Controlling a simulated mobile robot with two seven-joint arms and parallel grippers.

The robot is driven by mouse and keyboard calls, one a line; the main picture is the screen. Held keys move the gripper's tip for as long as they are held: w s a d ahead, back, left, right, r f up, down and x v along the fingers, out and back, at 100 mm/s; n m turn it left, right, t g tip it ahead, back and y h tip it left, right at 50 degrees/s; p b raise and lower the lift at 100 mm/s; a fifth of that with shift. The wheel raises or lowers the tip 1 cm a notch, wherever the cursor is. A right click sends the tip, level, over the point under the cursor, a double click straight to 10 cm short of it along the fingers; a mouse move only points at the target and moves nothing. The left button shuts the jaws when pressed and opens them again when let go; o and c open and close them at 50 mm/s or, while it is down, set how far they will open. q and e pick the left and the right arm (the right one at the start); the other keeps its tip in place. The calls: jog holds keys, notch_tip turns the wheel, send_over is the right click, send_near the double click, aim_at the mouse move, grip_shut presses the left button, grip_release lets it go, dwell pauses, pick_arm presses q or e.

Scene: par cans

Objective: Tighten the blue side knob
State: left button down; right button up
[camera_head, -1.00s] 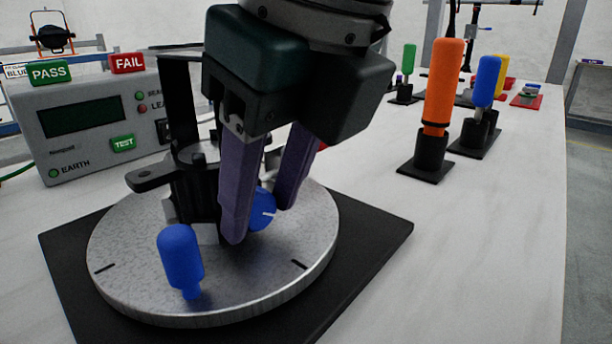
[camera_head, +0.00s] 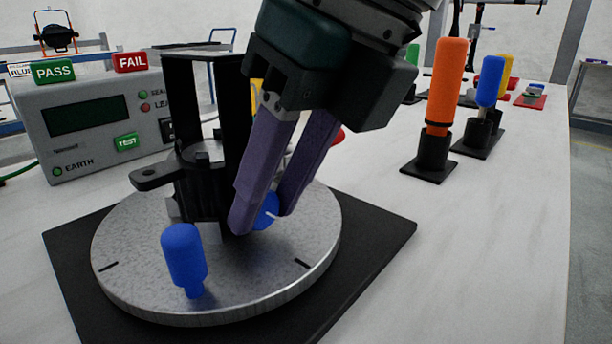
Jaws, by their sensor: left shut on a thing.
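The blue side knob (camera_head: 267,211), with a white mark on its face, sits low on the right side of the black yoke fixture (camera_head: 196,190). My left gripper (camera_head: 262,222) reaches down from the upper right, tilted, with its purple fingers either side of the knob, shut on it. The fingers hide part of the knob. The yoke stands on a round metal turntable (camera_head: 130,275) with black marks at its rim. An upright blue handle (camera_head: 183,258) stands on the turntable's near side. My right gripper is not in view.
A grey tester (camera_head: 85,125) with PASS, FAIL and TEST labels stands behind at left. The turntable sits on a black base plate (camera_head: 385,232). Orange (camera_head: 446,85) and blue (camera_head: 490,82) handled tools stand in black holders at right. The bench in front of them is clear.

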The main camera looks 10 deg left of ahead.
pick_arm(q)
jog(key=shift+w+d+f+g+y, duration=0.1)
jog(key=shift+d+g+y, duration=0.05)
jog(key=shift+g+y, duration=0.45)
jog(key=shift+w+f+m+g+y, duration=0.1)
jog(key=shift+m+g+y, duration=0.2)
jog(key=shift+g, duration=0.2)
jog(key=c, duration=0.5)
grip_release()
